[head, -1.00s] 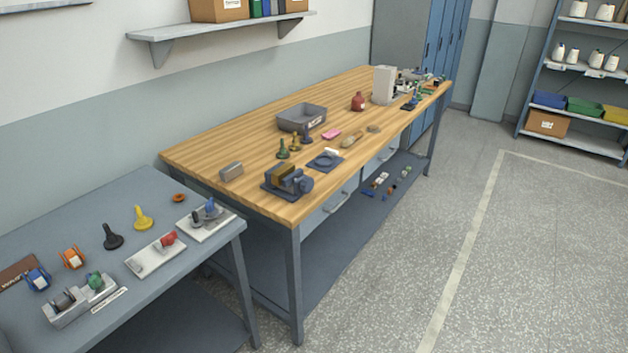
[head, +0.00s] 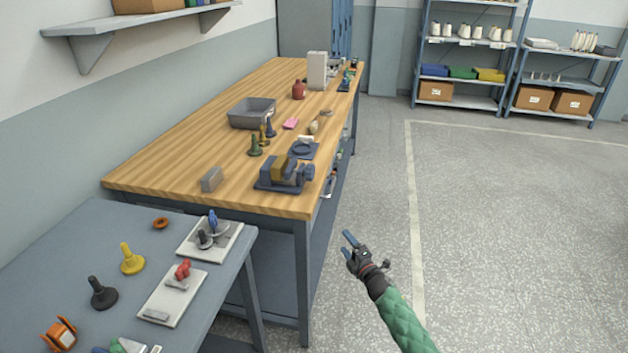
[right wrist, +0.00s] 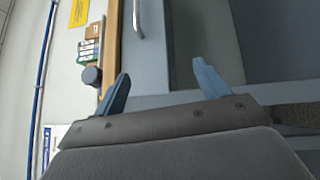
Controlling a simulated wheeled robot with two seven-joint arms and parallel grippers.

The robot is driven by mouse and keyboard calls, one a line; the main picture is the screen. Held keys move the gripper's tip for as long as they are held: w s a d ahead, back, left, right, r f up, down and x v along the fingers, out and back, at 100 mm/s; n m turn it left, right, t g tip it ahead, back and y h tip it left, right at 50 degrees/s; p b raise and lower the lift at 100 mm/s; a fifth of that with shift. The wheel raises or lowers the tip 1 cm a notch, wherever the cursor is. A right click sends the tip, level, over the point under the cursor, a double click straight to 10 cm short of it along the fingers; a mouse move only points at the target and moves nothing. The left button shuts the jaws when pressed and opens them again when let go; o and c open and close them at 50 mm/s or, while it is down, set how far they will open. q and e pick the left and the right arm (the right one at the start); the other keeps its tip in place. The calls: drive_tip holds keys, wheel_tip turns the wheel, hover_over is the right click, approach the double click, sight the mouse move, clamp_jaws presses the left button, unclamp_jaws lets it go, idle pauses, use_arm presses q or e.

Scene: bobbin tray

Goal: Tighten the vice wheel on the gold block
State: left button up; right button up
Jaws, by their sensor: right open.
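The vice (head: 268,185) sits near the front right corner of the wooden bench. The gold block (head: 281,168) stands upright between its jaws. The round dark vice wheel (head: 308,172) is on the right side of the vice, facing the bench's long edge. In the right wrist view a round grey-blue knob (right wrist: 92,75) shows beside the bench edge and looks like the wheel. My right gripper (head: 346,247) is open and empty over the floor, right of the bench and below the vice. The right wrist view shows its two blue fingers (right wrist: 160,88) apart. My left gripper is out of view.
The wooden bench (head: 150,170) also holds a grey block (head: 211,179), a grey bin (head: 252,112), several pawn-shaped pieces and a red bottle (head: 298,90). A lower grey table (head: 60,250) with bobbins and fixtures stands at the left. The floor at right is clear.

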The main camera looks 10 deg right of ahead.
drive_tip(key=w+a+r+n+g+y+b, duration=0.1)
drive_tip(key=w+r+n+g+y, duration=0.1)
drive_tip(key=w+r+n+y, duration=0.35)
drive_tip(key=w+a+r+n+g+y+b, duration=0.2)
drive_tip(key=r+n+y, duration=0.1)
drive_tip(key=r+n, duration=0.55)
drive_tip(key=n+g+y+b, duration=0.1)
drive_tip(key=n+g+b, duration=0.1)
drive_tip(key=n+g, duration=0.75)
approach(309, 172)
wheel_tip(309, 172, down, 2)
drive_tip(key=w+n+t, duration=0.2)
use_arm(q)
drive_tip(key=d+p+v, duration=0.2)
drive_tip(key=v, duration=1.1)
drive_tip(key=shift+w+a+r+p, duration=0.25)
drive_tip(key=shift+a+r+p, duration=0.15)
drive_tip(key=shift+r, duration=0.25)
use_arm(e)
drive_tip(key=shift+s+f+x, duration=0.1)
drive_tip(key=shift+s+x, duration=0.05)
drive_tip(key=shift+x, duration=1.8)
drive_tip(key=shift+s+f+x, duration=0.1)
drive_tip(key=shift+x, duration=1.85)
drive_tip(key=shift+a, duration=0.1)
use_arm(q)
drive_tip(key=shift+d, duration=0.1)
use_arm(e)
drive_tip(key=c, duration=1)
